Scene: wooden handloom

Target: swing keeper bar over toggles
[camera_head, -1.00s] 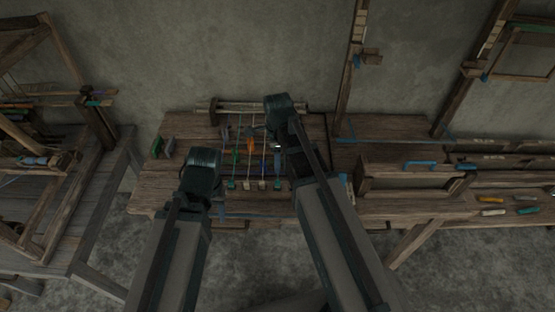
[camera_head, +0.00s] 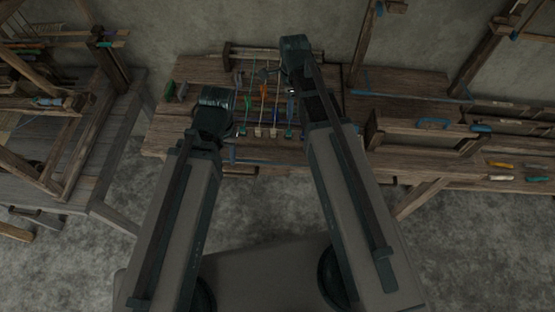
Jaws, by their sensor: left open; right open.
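Several cords with green, orange and blue pieces run across a small board on the wooden bench. A row of small teal and cream toggles (camera_head: 259,132) sits at their near ends. My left gripper (camera_head: 216,100) is open, at the left edge of the board, short of the cords. My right gripper (camera_head: 295,55) is open, over the far right part of the board, near a wooden roller (camera_head: 257,54). The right arm hides the board's right side. I cannot clearly pick out the keeper bar; a blue strip (camera_head: 291,108) shows beside the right arm.
The wooden bench (camera_head: 165,125) has free wood left of the board, with a green and a grey block (camera_head: 170,91) on it. A frame with a blue handle (camera_head: 433,123) stands right. Another wooden loom frame (camera_head: 75,150) stands left.

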